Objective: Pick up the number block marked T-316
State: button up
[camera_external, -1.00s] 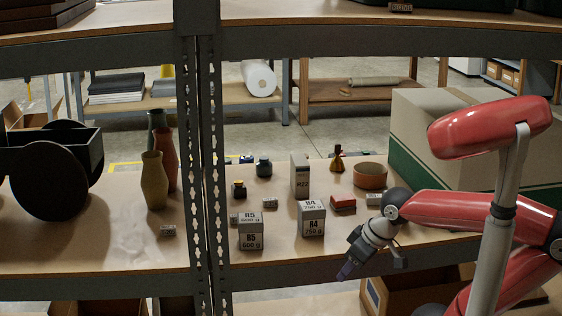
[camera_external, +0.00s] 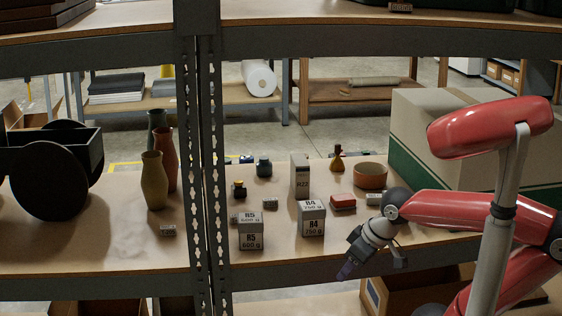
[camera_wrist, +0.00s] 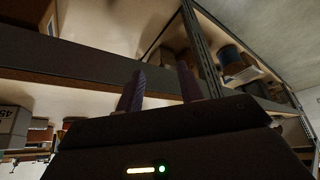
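Several small grey number blocks lie on the shelf in the external view: one at the left (camera_external: 168,230), one behind the R5 box (camera_external: 270,203), and one beside the red box (camera_external: 374,199). Another is partly hidden left of the R5 box. Their markings are too small to read, so I cannot tell which is T-316. My gripper (camera_external: 346,271) is in front of the shelf's front edge, right of the R4 box, pointing down and left, apart from every block. In the wrist view its two fingers (camera_wrist: 160,88) stand apart with nothing between them.
The R5 box (camera_external: 250,233), R4 box (camera_external: 312,220) and tall R22 box (camera_external: 300,176) stand mid-shelf. A brown bowl (camera_external: 370,176) and large carton (camera_external: 420,130) are at right. A metal upright (camera_external: 206,170) divides the shelf. Vases (camera_external: 154,182) stand left.

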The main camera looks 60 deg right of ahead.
jog(key=shift+o, duration=0.5)
jog(key=w+d+r+n+g, duration=0.1)
jog(key=w+d+r+n, duration=0.15)
jog(key=w+r, duration=0.55)
jog(key=n+g+y+b, duration=0.1)
jog(key=n+y+b, duration=0.15)
jog(key=n, duration=0.45)
send_near(271, 199)
jog(key=shift+w+d+f+y+p, duration=0.15)
jog(key=shift+f+y, duration=0.1)
jog(key=shift+f, duration=0.2)
jog(key=shift+s+d+f+y+p, duration=0.1)
jog(key=shift+f+y+p, duration=0.1)
jog(key=shift+f, duration=0.25)
jog(key=shift+g, duration=0.3)
jog(key=x, duration=0.7)
jog(key=shift+w+a+r+b, duration=0.1)
jog(key=shift+w+a+b, duration=0.05)
jog(key=shift+w+b, duration=0.3)
